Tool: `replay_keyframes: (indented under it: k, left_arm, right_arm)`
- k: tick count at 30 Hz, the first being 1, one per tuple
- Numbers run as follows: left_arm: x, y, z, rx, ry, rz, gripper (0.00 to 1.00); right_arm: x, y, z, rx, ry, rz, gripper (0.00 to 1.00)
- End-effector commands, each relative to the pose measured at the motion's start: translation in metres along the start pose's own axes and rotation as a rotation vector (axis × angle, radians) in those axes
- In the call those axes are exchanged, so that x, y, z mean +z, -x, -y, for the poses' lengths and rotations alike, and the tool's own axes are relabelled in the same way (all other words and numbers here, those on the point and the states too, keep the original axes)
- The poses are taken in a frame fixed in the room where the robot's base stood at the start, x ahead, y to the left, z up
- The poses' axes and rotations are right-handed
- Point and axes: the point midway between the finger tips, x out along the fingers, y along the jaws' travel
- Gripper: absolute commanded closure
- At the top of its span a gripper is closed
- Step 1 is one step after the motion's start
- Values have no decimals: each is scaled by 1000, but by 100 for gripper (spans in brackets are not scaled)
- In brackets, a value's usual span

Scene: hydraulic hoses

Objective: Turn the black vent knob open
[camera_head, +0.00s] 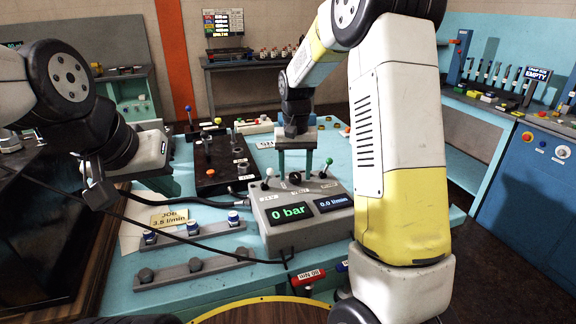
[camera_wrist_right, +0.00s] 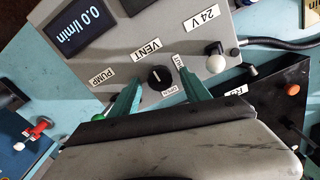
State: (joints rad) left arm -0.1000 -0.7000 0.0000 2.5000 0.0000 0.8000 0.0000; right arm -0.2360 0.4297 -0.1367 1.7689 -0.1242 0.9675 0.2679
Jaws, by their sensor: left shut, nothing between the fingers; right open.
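The black vent knob (camera_wrist_right: 158,76) stands on the grey control box (camera_wrist_right: 205,35), with a white pointer mark and small labels beside it, one reading OPEN. It also shows on the box top in the head view (camera_head: 295,178). My right gripper (camera_wrist_right: 160,80) is open, pointing down, with one teal finger on each side of the knob. I cannot tell whether the fingers touch it. My left gripper (camera_head: 166,187) is shut and empty, left of the box and partly hidden by its own hand.
A white-tipped lever (camera_head: 268,173) and a green-tipped lever (camera_head: 328,162) flank the knob. The box displays read 0 bar and 0.0 l/min. A black unit (camera_head: 222,165) with an orange-tipped lever stands behind left. Hose fittings lie on rails (camera_head: 195,265) in front.

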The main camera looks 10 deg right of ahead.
Motion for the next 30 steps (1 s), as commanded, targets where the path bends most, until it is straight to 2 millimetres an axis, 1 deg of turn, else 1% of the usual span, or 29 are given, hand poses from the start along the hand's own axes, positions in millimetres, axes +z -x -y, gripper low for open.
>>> replay_keyframes:
  k: [2, 5, 9, 15, 19, 27, 30]
  left_arm:
    - [0, 0, 0, 0, 0, 0, 100]
    - [0, 0, 0, 0, 0, 0, 100]
    - [0, 0, 0, 0, 0, 0, 100]
    - [0, 0, 0, 0, 0, 0, 100]
    - [0, 0, 0, 0, 0, 0, 100]
    - [0, 0, 0, 0, 0, 0, 100]
    - [0, 0, 0, 0, 0, 0, 100]
  right_arm:
    - [0, 5, 0, -1, 0, -2, 45]
    - [-1, 18, 0, -1, 0, -4, 45]
    - [-1, 43, 0, -1, 0, -5, 45]
    - [-1, 71, 0, -1, 0, -3, 45]
    - [0, 77, 0, 0, 0, -2, 45]
    - [0, 78, 0, 0, 0, -1, 45]
    - [3, 81, -1, -6, 1, -8, 45]
